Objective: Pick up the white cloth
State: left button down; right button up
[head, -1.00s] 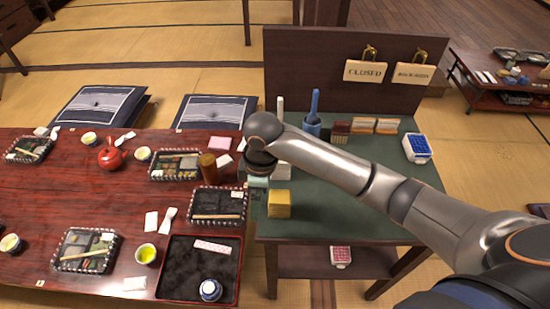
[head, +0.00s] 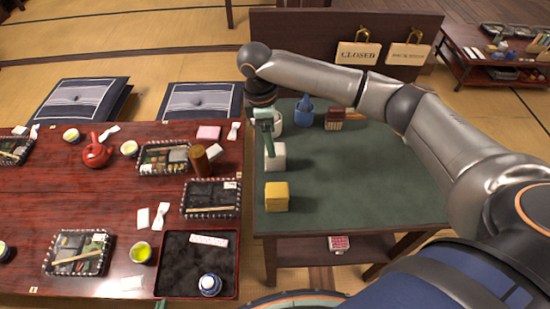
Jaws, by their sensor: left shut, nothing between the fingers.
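The white cloth (head: 279,159) looks like a small folded block near the left edge of the green-topped table (head: 345,200). It lies behind a yellow block (head: 277,198).
A blue container (head: 304,114) and a brush (head: 335,121) stand farther back, below the upright board (head: 290,50) with signs. The low red table (head: 110,190) with trays (head: 240,265) adjoins on the left. The green top's right part is clear.

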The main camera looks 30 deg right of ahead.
aim_at(277, 164)
jog(key=shift+s+d+f, duration=0.1)
jog(key=shift+d+f, duration=0.05)
jog(key=shift+f, duration=0.75)
jog(key=shift+s+d+f, duration=0.1)
jog(key=shift+d+f, duration=0.1)
jog(key=shift+f, duration=0.65)
jog(key=shift+s+d+f, duration=0.1)
jog(key=shift+d+f, duration=0.05)
jog(key=shift+f, duration=0.75)
grip_shut()
